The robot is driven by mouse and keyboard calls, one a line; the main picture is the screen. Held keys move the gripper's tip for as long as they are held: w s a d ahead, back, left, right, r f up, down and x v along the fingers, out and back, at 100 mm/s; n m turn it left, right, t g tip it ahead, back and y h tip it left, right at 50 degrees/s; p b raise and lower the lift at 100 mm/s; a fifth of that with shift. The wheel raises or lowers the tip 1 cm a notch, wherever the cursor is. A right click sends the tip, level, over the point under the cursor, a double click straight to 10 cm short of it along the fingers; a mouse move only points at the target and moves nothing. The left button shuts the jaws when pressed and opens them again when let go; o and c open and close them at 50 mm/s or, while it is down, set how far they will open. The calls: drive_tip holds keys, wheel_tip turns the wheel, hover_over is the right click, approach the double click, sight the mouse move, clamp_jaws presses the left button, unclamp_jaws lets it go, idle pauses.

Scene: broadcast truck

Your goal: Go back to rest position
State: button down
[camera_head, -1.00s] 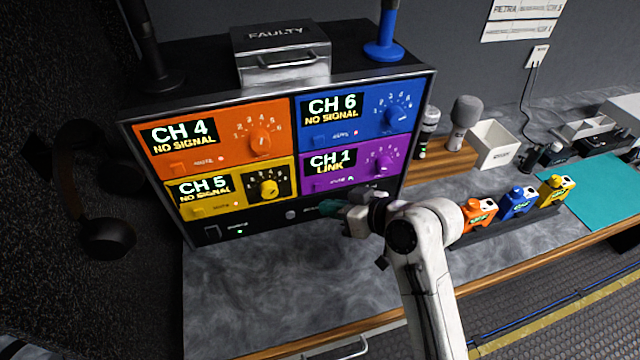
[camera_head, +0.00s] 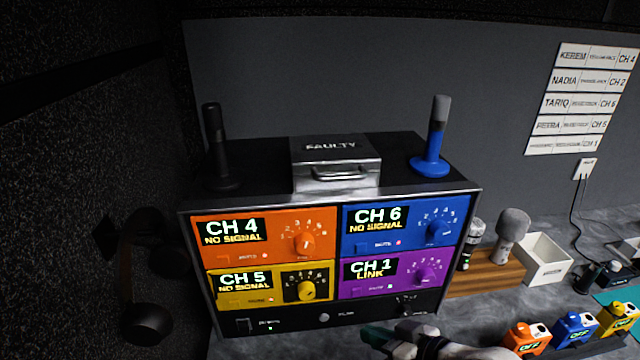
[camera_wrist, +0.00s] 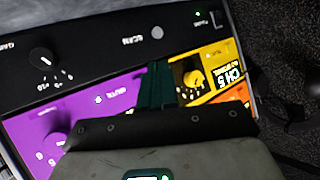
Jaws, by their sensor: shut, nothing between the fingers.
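My gripper (camera_head: 378,338) is at the bottom of the head view, in front of the lower edge of the receiver rack (camera_head: 290,338). In the wrist view its dark green fingers (camera_wrist: 157,85) are together with nothing between them, over the rack's front. The rack shows an orange CH 4 panel (camera_head: 270,233), a blue CH 6 panel (camera_head: 405,222), a yellow CH 5 panel (camera_head: 240,285) and a purple CH 1 panel (camera_head: 390,275). CH 1 reads LINK; the other three read NO SIGNAL. Whether the fingers touch the rack I cannot tell.
A box marked FAULTY (camera_head: 335,165) sits on the rack between a black antenna (camera_head: 217,150) and a blue antenna (camera_head: 433,140). To the right stand microphones (camera_head: 510,235), a white bin (camera_head: 543,260) and orange, blue and yellow packs (camera_head: 575,328). Headphones (camera_head: 147,322) hang at left.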

drive_tip(key=s+d+f+h, duration=0.1)
drive_tip(key=s, duration=0.1)
drive_tip(key=s+d+f+m+g+h, duration=0.1)
drive_tip(key=s+d+f, duration=0.1)
drive_tip(key=s, duration=0.1)
drive_tip(key=s+d+f+m+h, duration=0.1)
drive_tip(key=s+d+f, duration=0.1)
drive_tip(key=s, duration=0.1)
drive_tip(key=shift+f+g+h, duration=0.1)
drive_tip(key=shift+g+h, duration=0.2)
drive_tip(key=shift+g, duration=0.1)
drive_tip(key=s+d+f+m+g+h, duration=0.2)
drive_tip(key=s+d+f+g, duration=0.1)
drive_tip(key=s, duration=0.7)
drive_tip(key=s+d+f+m+g+h, duration=0.1)
drive_tip(key=s+d+f+g+h, duration=0.1)
drive_tip(key=s+d, duration=0.4)
drive_tip(key=s+f+g, duration=0.1)
drive_tip(key=s+f, duration=0.1)
drive_tip(key=s, duration=0.1)
drive_tip(key=shift+s+f+m, duration=0.25)
drive_tip(key=shift+s+m, duration=0.1)
drive_tip(key=shift+m, duration=0.05)
